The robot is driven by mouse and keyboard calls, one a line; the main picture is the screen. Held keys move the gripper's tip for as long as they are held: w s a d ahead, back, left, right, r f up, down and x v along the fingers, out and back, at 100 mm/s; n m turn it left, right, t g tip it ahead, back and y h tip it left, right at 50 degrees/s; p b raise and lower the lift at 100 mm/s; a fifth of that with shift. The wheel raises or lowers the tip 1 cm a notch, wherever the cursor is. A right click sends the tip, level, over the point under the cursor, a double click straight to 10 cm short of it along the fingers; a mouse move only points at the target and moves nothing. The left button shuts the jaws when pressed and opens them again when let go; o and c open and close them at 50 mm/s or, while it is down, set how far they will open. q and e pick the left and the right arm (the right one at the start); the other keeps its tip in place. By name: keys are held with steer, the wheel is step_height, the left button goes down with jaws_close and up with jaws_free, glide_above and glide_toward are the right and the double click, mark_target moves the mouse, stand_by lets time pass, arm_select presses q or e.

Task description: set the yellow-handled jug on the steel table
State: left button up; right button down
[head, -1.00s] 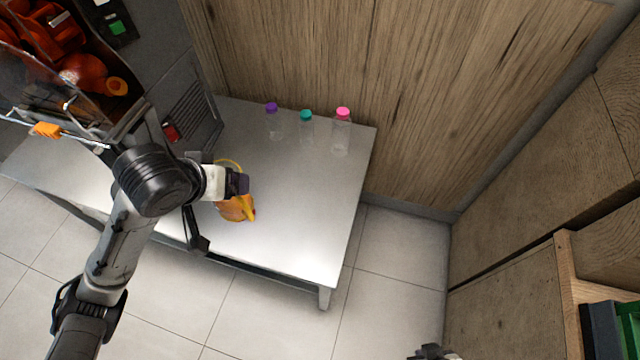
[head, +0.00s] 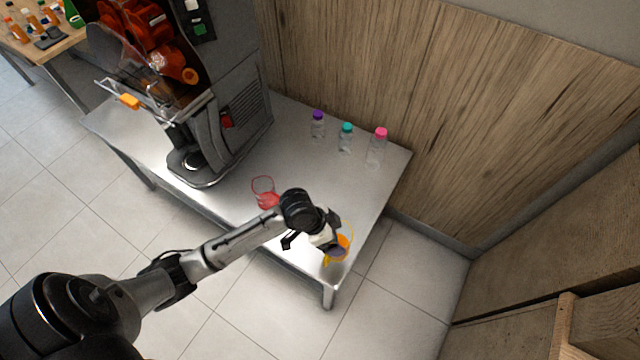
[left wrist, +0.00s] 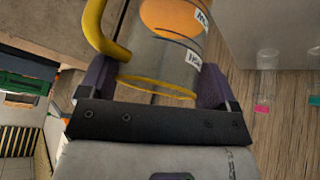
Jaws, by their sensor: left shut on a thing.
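The yellow-handled jug (head: 341,247) holds orange liquid and is at the right front corner of the steel table (head: 215,210) in the head view. My left gripper (head: 327,238) is shut on the jug. In the left wrist view the jug (left wrist: 165,45) is between the two fingers, with its yellow handle on the left. I cannot tell whether the jug's base touches the table, as the arm and gripper hide part of it. My right gripper is not in view.
A red-rimmed jug (head: 265,192) stands on the table left of my arm. The orange juicer (head: 195,110) stands at the table's left. Bottles with purple (head: 317,117), teal (head: 346,128) and pink (head: 380,134) caps line the back edge. The table's middle is clear.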

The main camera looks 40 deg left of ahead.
arm_select(q)
steer(key=a+f, duration=0.2)
steer(key=f, duration=0.1)
steer(key=shift+a+f, duration=0.15)
steer(key=shift+a, duration=0.1)
steer(key=w+a+f+b, duration=0.3)
steer(key=w+a+f, duration=0.1)
steer(key=a+f, duration=0.4)
steer(key=shift+w+f, duration=0.3)
steer(key=shift+f, duration=0.35)
steer(key=shift+f, duration=0.15)
steer(key=o, duration=1.2)
